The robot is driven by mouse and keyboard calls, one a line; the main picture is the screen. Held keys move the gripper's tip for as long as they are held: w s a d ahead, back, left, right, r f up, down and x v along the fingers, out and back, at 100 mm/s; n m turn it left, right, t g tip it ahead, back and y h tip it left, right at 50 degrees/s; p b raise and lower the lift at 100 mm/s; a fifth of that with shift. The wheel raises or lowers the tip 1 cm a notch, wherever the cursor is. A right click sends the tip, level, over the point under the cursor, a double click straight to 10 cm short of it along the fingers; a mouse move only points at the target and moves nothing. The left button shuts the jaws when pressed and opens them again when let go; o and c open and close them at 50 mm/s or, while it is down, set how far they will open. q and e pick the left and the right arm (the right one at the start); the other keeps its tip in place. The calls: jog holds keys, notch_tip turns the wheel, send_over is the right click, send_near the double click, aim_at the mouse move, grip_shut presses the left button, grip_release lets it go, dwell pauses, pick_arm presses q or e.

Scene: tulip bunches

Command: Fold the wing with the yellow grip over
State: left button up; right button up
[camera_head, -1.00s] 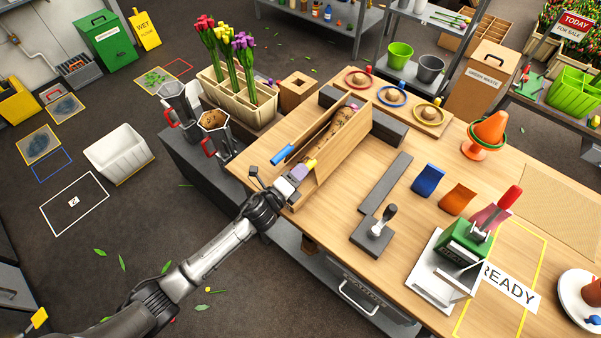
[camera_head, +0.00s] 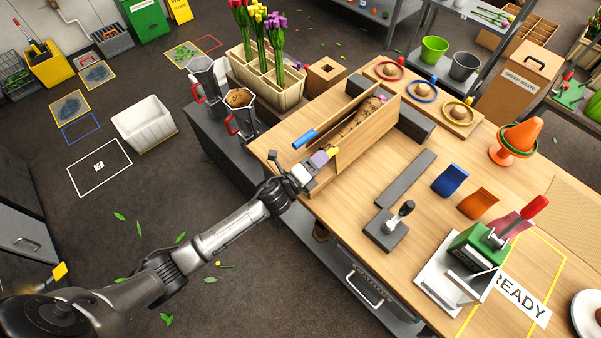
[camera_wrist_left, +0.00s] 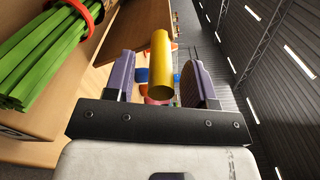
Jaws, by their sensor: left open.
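The wooden wing (camera_head: 369,138) with the yellow grip (camera_head: 331,152) stands up along the near side of a folding frame on the bench. A second wooden wing with a blue grip (camera_head: 304,139) stands along the far side. A brown-wrapped bunch (camera_head: 362,115) lies between the two wings. My left gripper (camera_head: 322,159) is at the near end of the yellow grip. In the left wrist view, the yellow grip (camera_wrist_left: 161,65) lies between its open purple fingers, with gaps at both sides. My right gripper is not in view.
Green stems (camera_wrist_left: 45,55) show close by at the left of the wrist view. A tulip trough (camera_head: 265,82) and metal jugs (camera_head: 240,110) stand left of the frame. A grey bar (camera_head: 405,178) and a handled block (camera_head: 388,228) lie to its right.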

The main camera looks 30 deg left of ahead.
pick_arm(q)
jog(key=v, duration=1.3)
jog(key=shift+w, duration=0.1)
jog(key=s+a+f+n+g+y, duration=0.4)
jog(key=a+n+g+y, duration=0.35)
jog(key=n, duration=1.05)
jog(key=s+d+n+g+h, duration=0.1)
jog(key=s+d+n+g, duration=0.15)
jog(key=s, duration=0.45)
jog(key=s+d+f+n+g+h, duration=0.1)
jog(key=s+d+g, duration=0.1)
jog(key=s+d, duration=0.3)
jog(key=s+d+n+g+h, duration=0.1)
jog(key=s+d+g, duration=0.15)
jog(key=s, duration=0.55)
notch_tip(320, 180, up, 29)
jog(key=p, duration=3)
jog(key=shift+t, duration=0.35)
